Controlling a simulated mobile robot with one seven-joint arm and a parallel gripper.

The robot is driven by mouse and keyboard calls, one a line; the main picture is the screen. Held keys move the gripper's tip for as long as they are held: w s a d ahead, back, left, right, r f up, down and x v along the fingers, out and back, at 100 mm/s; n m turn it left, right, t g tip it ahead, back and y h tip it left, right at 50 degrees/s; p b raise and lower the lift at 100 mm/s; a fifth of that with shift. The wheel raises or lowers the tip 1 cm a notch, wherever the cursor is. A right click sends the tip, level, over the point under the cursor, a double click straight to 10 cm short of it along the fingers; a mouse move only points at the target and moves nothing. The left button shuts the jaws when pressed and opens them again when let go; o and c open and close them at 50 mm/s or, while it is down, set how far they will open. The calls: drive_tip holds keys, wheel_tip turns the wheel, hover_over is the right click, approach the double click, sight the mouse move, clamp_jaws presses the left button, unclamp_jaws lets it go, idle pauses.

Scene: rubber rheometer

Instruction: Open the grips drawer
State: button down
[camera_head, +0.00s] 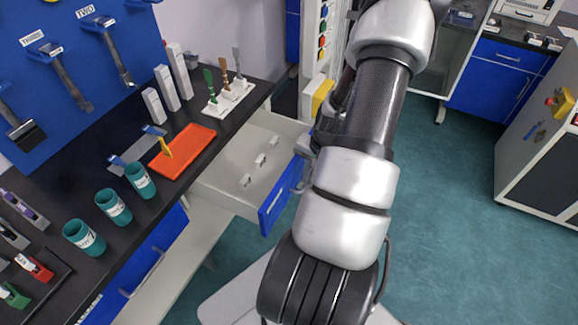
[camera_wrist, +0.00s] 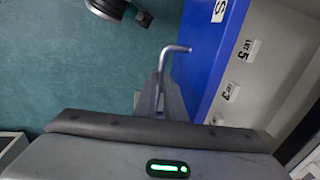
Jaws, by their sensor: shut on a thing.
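The grips drawer (camera_head: 232,180) stands pulled out from under the black counter in the head view. Its pale inside shows, with several small white blocks in it. Its blue front (camera_head: 272,208) faces the floor area, partly behind my arm. In the wrist view the blue front (camera_wrist: 213,45) bears a white label ending in "S". A grey metal handle (camera_wrist: 176,49) sticks out from it. My gripper (camera_wrist: 165,92) is shut on this handle. In the head view my forearm hides most of the gripper and the handle.
The counter (camera_head: 205,160) holds an orange tray (camera_head: 183,150), teal cups (camera_head: 113,207) and white upright boxes (camera_head: 165,88). A blue lower cabinet (camera_head: 150,262) is left of the drawer. Green floor (camera_head: 450,235) to the right is clear up to a grey cabinet (camera_head: 545,150).

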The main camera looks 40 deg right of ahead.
drive_tip(key=shift+s+d, duration=0.3)
drive_tip(key=shift+s, duration=0.45)
drive_tip(key=shift+s+d, duration=0.3)
drive_tip(key=shift+s, duration=0.45)
drive_tip(key=shift+s+d, duration=0.3)
drive_tip(key=shift+s, duration=0.45)
drive_tip(key=c, duration=2.1)
unclamp_jaws()
drive_tip(key=s+r+p, duration=0.1)
drive_tip(key=r, duration=0.4)
drive_tip(key=s+d+r, duration=0.1)
drive_tip(key=r, duration=0.5)
drive_tip(key=s+r+p, duration=0.1)
drive_tip(key=r, duration=0.5)
drive_tip(key=shift+d+r+p, duration=0.1)
drive_tip(key=shift+d+p, duration=0.05)
drive_tip(key=shift+p, duration=0.15)
